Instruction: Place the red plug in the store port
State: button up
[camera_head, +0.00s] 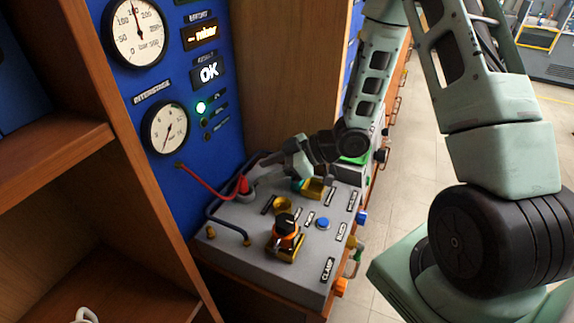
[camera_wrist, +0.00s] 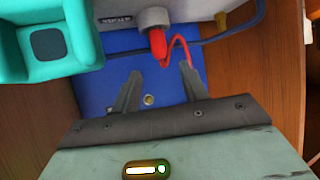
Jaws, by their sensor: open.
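The red plug (camera_head: 243,184) sits in a grey round collar at the back left of the grey testbench top, with a red hose running to the blue panel. The plug also shows in the wrist view (camera_wrist: 157,43), at the mouth of the grey collar (camera_wrist: 153,17). My gripper (camera_wrist: 160,83) is open and empty, its fingertips just short of the plug in that picture. In the head view my gripper (camera_head: 285,165) is right of the plug, partly hidden by my wrist. I cannot tell which port is the store port; the bench labels are too small to read.
A black and orange knob (camera_head: 286,227), a blue button (camera_head: 323,222) and brass fittings stand on the bench top. A teal block (camera_wrist: 45,45) is close at left in the wrist view. A dark blue pipe (camera_head: 225,220) bends along the bench's left side. Wooden shelving stands left.

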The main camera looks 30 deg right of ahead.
jog(key=v, duration=0.6)
jog(key=a+r+m+g+h, duration=0.1)
jog(key=a+r+m+h, duration=0.15)
jog(key=a+h, duration=0.5)
jog(key=s+a+r+g, duration=0.2)
jog(key=s, duration=0.5)
jog(key=s+a+r+g+h, duration=0.1)
jog(key=s+a+r, duration=0.1)
jog(key=s, duration=0.5)
jog(key=s+a+r+g+h, duration=0.1)
jog(key=s+a+r+g, duration=0.1)
jog(key=s+a, duration=0.2)
jog(key=s+m, duration=0.1)
jog(key=s, duration=0.2)
jog(key=shift+s+a+g+b, duration=0.2)
jog(key=shift+s+g+b, duration=0.1)
jog(key=shift+s+b, duration=0.1)
notch_tip(320, 180, down, 4)
jog(key=b, duration=0.4)
jog(key=shift+f, duration=0.1)
